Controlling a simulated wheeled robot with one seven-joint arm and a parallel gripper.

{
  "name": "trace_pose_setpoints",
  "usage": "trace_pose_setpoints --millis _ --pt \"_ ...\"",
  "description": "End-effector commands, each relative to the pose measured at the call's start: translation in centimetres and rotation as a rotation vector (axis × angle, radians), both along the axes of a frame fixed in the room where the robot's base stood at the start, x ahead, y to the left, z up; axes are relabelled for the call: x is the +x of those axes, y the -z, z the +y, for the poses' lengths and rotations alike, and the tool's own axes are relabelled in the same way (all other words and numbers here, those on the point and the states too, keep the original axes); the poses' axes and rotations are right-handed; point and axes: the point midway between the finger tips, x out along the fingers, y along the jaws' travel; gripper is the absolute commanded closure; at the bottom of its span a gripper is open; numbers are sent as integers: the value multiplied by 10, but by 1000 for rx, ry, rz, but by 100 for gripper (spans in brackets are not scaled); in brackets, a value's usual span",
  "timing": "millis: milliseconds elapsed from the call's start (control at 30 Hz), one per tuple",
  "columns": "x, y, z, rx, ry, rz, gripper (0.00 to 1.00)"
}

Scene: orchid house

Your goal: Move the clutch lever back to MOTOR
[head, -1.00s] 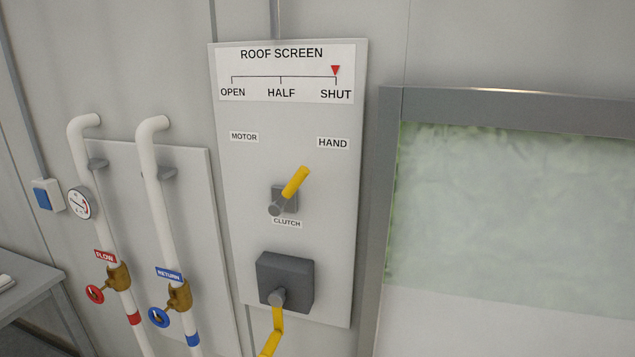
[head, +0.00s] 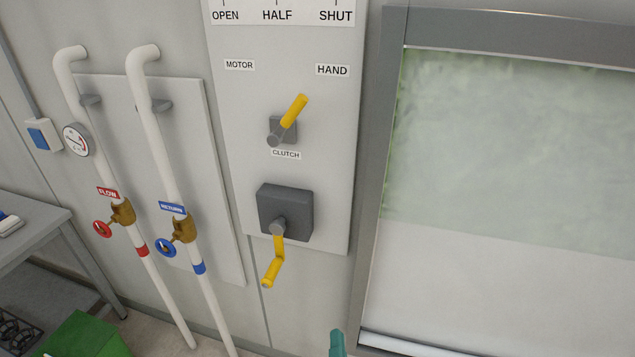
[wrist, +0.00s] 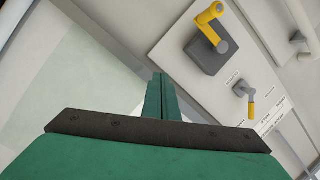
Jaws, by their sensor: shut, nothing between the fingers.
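The clutch lever (head: 294,111) has a yellow grip and a grey pivot. It leans up and right toward the HAND label (head: 332,70); the MOTOR label (head: 239,65) is at upper left. In the wrist view the clutch lever (wrist: 251,110) shows at the right, apart from my gripper. My gripper (wrist: 158,82) is shut and empty, its green fingers together. In the head view only a green tip of my gripper (head: 337,338) shows at the bottom, well below the panel and touching nothing.
A yellow crank (head: 278,262) hangs from a dark box (head: 285,208) below the clutch. Pipes with a red valve wheel (head: 102,229) and a blue valve wheel (head: 166,247) stand at left. A framed window (head: 500,150) fills the right. A green bin (head: 85,336) sits at lower left.

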Motion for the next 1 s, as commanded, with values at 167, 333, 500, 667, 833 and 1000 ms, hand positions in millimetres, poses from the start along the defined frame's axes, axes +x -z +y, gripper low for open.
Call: trace_pose_setpoints --millis 167,333,500,667,833,1000 --pt "46 -54 -10 196 -18 -64 100" --pt "78 -108 -17 372 -56 -111 100" --pt "101 -167 -21 534 -108 -147 100" --pt "113 -226 -24 672 -167 -171 100" --pt "117 -290 -25 800 -235 -185 100" --pt "111 -343 -23 898 -295 -184 100"
